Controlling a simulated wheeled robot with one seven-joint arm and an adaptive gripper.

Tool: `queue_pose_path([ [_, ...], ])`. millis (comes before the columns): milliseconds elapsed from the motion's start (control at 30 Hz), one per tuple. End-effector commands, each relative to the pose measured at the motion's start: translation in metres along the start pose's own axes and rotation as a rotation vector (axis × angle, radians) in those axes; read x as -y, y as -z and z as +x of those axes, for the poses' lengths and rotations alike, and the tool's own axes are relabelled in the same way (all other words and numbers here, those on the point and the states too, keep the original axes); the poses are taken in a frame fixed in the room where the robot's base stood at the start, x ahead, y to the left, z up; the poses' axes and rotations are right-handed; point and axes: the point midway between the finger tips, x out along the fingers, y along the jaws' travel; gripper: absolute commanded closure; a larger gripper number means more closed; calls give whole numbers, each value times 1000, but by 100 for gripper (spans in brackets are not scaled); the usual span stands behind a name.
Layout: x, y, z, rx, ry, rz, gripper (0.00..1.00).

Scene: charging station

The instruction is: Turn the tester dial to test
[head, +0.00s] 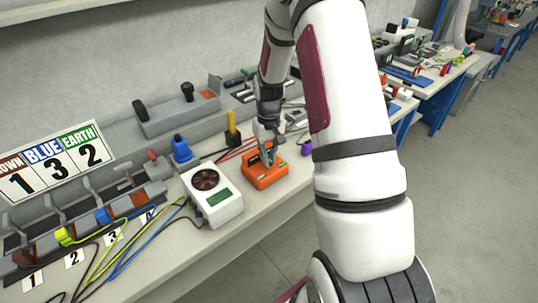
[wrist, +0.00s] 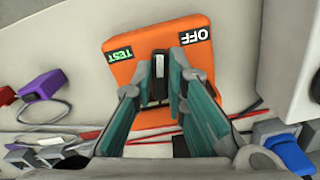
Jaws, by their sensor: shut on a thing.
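The orange tester (head: 264,176) stands on the bench, just right of a white meter. It also shows in the wrist view (wrist: 128,44), with a green TEST label (wrist: 125,54) at the left and a black OFF label (wrist: 195,36) at the right. The dark dial (wrist: 158,66) is between these labels. My gripper (wrist: 161,72) is over the tester with its two fingers shut on the dial, one on each side. It also shows in the head view (head: 267,155).
The white meter (head: 228,208) with a round dark grille is close on the left. A blue plug (head: 181,150) and a yellow-handled part (head: 232,128) stand behind. Several wires cross the bench. A purple connector (wrist: 42,84) lies beside the tester.

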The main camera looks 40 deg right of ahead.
Motion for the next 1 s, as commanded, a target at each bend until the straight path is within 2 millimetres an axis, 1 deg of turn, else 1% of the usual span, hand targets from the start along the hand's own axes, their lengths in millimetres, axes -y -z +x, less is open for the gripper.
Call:
queue_pose_path([
  [600,-3,0,-1,-2,0,-587,100],
  [800,-4,2,-1,-2,0,-762,100],
  [1000,-5,2,-1,-2,-1,-902,100],
])
